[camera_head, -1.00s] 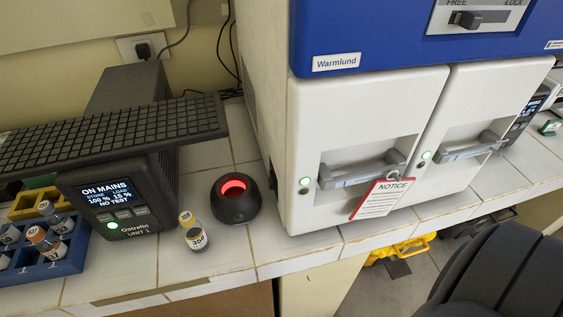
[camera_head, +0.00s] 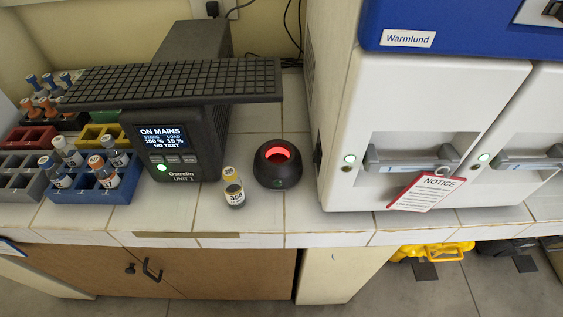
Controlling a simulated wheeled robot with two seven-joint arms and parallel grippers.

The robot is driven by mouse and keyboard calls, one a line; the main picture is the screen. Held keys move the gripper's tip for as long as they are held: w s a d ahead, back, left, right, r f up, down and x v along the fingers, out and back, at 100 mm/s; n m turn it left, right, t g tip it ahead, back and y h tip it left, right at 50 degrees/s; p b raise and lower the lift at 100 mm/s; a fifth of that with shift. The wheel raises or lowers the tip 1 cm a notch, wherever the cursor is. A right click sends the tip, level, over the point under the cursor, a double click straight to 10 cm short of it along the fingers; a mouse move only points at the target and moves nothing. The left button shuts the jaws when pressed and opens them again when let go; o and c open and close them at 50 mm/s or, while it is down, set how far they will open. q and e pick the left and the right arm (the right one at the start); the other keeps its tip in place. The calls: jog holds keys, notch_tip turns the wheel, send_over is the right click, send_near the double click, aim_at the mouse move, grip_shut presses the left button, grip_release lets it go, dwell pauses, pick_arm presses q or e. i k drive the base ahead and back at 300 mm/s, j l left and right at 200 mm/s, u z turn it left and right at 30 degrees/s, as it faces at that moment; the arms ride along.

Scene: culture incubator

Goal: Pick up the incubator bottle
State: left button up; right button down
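A small clear bottle (camera_head: 234,190) with a yellow cap, a numbered label and dark contents stands upright on the white tiled counter. It is between the Ostrelin power unit and a round black device (camera_head: 278,166) with a glowing red opening, apart from both. The large white incubator (camera_head: 420,110) marked Warmlund stands to the right, with its doors shut. A red-edged notice tag (camera_head: 427,191) hangs from its left door handle. The inside of the incubator is hidden. Neither of my grippers is in view.
The Ostrelin unit (camera_head: 177,150) carries a wide black grid shelf (camera_head: 175,82) overhanging the counter. A blue rack (camera_head: 118,191) with several bottles, and grey, red and yellow racks, stand at left. The counter's front strip (camera_head: 270,222) is clear. Cupboards are below.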

aim_at(58, 174)
jog(key=u, duration=1.65)
